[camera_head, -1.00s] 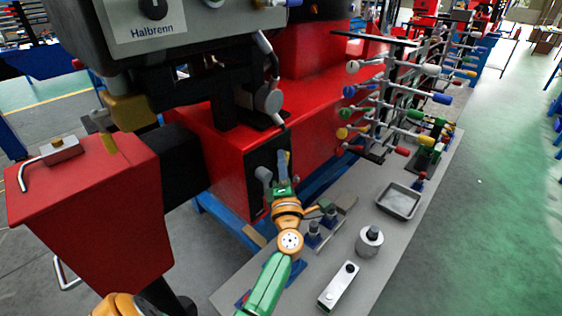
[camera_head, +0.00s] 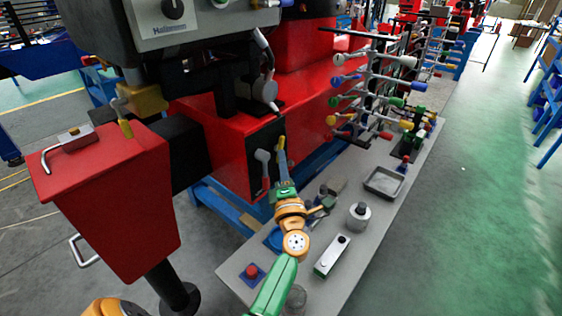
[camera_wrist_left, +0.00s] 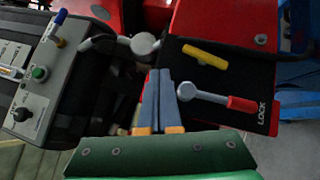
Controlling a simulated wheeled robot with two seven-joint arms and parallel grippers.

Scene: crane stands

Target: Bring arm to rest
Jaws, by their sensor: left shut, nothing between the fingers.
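My left arm, green and orange, reaches up from the bottom of the head view. Its left gripper (camera_head: 281,147) is shut and empty in front of the black panel on the red machine (camera_head: 225,150). In the left wrist view the two blue-grey fingers (camera_wrist_left: 157,80) lie side by side. To their right is a grey lever (camera_wrist_left: 210,97) with a red end, on a black panel marked LOCK (camera_wrist_left: 250,85). The lever (camera_head: 263,157) also shows beside the gripper in the head view. I cannot tell whether the fingers touch anything. My right gripper is out of view.
A grey bench (camera_head: 330,290) carries a metal block (camera_head: 332,256), a weight (camera_head: 358,216), a shallow tray (camera_head: 384,182) and a rack of colored handles (camera_head: 370,90). A red box (camera_head: 110,200) stands left. A yellow handle (camera_wrist_left: 205,56) is above the lever. Green floor at right is open.

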